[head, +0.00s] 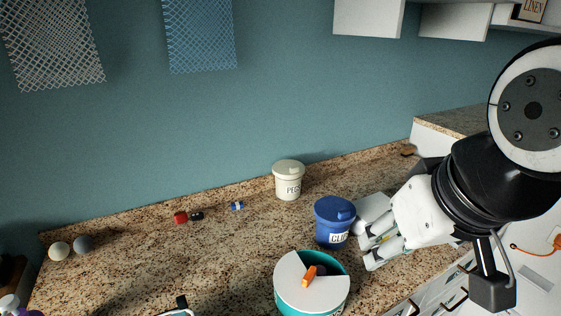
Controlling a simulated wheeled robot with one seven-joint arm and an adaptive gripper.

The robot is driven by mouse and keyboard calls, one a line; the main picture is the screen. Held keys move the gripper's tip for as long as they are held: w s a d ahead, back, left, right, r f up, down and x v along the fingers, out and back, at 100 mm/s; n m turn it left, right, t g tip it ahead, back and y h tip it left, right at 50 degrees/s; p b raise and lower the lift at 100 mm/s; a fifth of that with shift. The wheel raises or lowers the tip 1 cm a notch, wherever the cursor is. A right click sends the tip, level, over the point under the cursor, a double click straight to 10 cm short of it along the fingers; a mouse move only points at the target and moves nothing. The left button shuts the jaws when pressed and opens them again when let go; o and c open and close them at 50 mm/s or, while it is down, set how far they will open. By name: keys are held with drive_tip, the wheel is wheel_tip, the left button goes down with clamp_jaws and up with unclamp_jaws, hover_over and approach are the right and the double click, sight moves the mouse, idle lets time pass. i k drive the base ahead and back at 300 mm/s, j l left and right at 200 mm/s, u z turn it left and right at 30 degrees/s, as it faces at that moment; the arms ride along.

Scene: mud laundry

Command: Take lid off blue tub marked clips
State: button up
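The blue tub (328,230) stands upright on the granite counter, right of the middle. Its white label reads roughly "CLIPS", and the end of the word is hard to read. Its blue lid (330,206), with a raised grip on top, sits on the tub. My gripper (364,236) is just right of the tub, at about the height of its body and lid. Its fingers are spread and point left toward the tub, with nothing seen between them. I cannot tell whether a finger touches the tub.
A cream lidded tub (288,186) stands behind. A teal round container (283,300) with a partly open white top and an orange item (309,276) is in front. Small red (180,217) and blue (237,206) items and two balls (72,247) lie left. The counter's left middle is mostly clear.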

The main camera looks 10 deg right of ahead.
sight(331, 210)
drive_tip(key=i+l+u, duration=0.15)
drive_tip(key=l+u, duration=0.15)
drive_tip(key=l, duration=0.45)
drive_tip(key=l+u, duration=0.3)
drive_tip(key=l, duration=0.45)
drive_tip(key=i, duration=0.05)
